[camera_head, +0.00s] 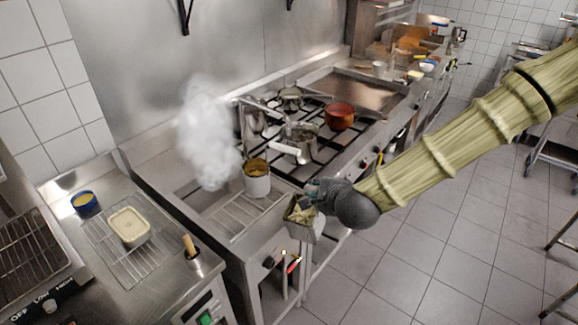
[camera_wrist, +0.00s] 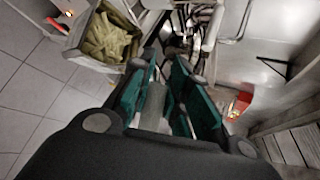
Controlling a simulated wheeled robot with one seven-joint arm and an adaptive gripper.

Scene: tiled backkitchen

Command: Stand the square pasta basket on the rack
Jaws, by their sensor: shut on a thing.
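The square pasta basket (camera_head: 304,232) is pale metal and holds greenish-yellow pasta. In the head view it hangs in the air by the front edge of the cooking line. My gripper (camera_head: 316,190) is at its upper right, shut on it, apparently by a grey handle (camera_wrist: 154,101) between the teal fingers (camera_wrist: 166,75). In the wrist view the basket (camera_wrist: 75,55) shows at upper left with pasta inside. A wire rack (camera_head: 228,217) lies in the steel well left of the basket. Another wire rack (camera_head: 103,235) lies on the left counter. The exact grip point is partly hidden.
A steaming pot (camera_head: 257,184) stands at the back of the rack in the well. A cream tub (camera_head: 129,227) sits on the left counter's rack, near a blue tin (camera_head: 85,204). The near part of the well's rack is clear.

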